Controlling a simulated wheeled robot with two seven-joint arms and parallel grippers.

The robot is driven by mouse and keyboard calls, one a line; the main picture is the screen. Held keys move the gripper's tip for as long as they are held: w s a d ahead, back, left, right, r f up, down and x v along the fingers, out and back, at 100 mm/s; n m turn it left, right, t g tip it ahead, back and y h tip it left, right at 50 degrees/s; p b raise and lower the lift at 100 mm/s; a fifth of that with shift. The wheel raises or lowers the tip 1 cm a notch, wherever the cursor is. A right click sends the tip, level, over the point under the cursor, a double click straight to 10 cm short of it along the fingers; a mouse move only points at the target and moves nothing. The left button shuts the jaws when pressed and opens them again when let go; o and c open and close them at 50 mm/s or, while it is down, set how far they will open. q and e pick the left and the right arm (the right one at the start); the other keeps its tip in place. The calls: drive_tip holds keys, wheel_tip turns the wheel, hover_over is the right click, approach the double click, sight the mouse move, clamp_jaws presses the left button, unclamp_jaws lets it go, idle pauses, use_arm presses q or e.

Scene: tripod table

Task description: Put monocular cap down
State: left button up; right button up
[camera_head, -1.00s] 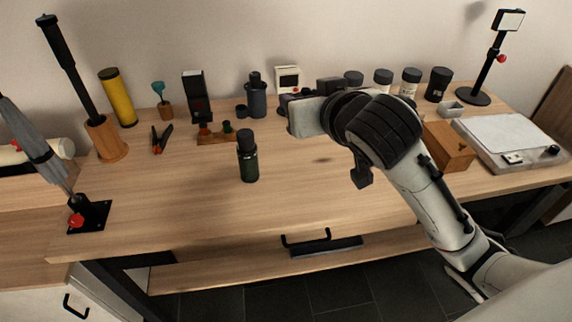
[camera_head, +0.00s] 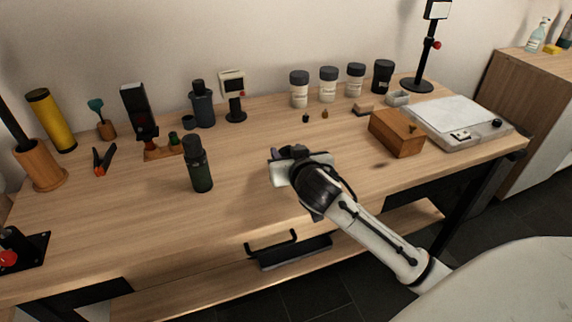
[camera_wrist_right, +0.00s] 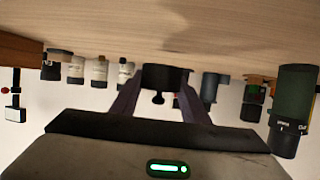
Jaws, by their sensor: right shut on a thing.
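The monocular (camera_head: 198,165) is a dark green and black cylinder standing upright on the wooden table (camera_head: 110,235); it also shows at the right of the right wrist view (camera_wrist_right: 293,105). My right gripper (camera_head: 280,156) is over the front middle of the table, to the right of the monocular and apart from it. In the right wrist view its two fingers are shut on the black monocular cap (camera_wrist_right: 165,77), a short round piece with a small knob. In the head view my wrist mostly hides the cap. I cannot tell whether the cap touches the table. My left gripper is not in view.
Jars (camera_head: 328,84) with dark lids line the back. A wooden box (camera_head: 397,133) and a white scale-like device (camera_head: 460,122) stand at the right. Pliers (camera_head: 104,160) lie at the left. Bare wood surrounds the right gripper.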

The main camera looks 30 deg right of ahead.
drive_tip(key=shift+f, duration=1.6)
drive_tip(key=shift+f+b, duration=0.2)
drive_tip(key=shift+b, duration=0.15)
drive_tip(key=o, duration=1)
drive_tip(key=shift+r, duration=0.1)
drive_tip(key=shift+r, duration=0.25)
drive_tip(key=p+v, duration=0.1)
drive_tip(key=v, duration=1.1)
drive_tip(key=shift+f, duration=0.1)
